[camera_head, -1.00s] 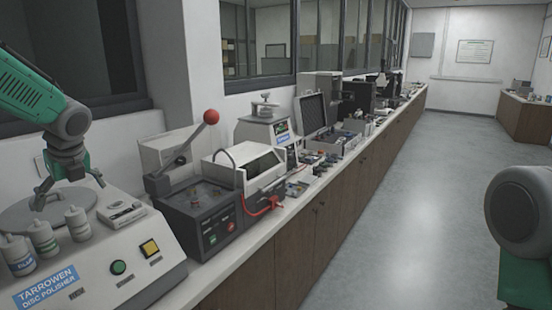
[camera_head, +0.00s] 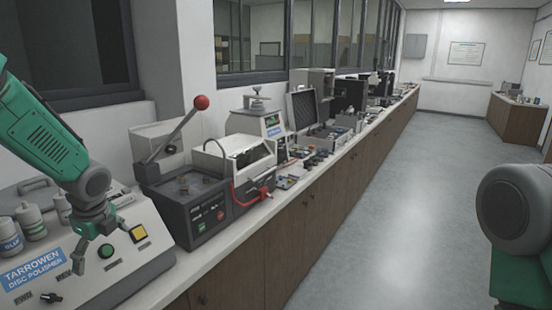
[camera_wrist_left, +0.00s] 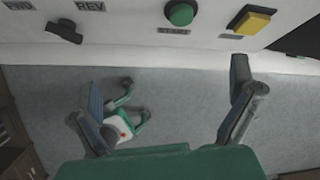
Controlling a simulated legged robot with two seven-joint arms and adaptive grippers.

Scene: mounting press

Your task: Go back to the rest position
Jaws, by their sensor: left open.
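My left gripper (camera_head: 92,255) is in front of the disc polisher's sloped front panel (camera_head: 45,285) in the head view. Its fingers are spread and nothing is between them. In the left wrist view the open left gripper (camera_wrist_left: 165,115) has the floor below it, with the polisher's front panel (camera_wrist_left: 130,30) along the top. My right gripper is not visible; only a rounded dark link of my right arm shows at the right edge of the head view.
The mounting press (camera_head: 190,195) with its red-knobbed lever (camera_head: 201,103) stands right of the polisher. White bottles (camera_head: 30,222) stand on the polisher's top. More instruments line the counter (camera_head: 240,240) beyond. The floor (camera_head: 400,200) to the right is clear.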

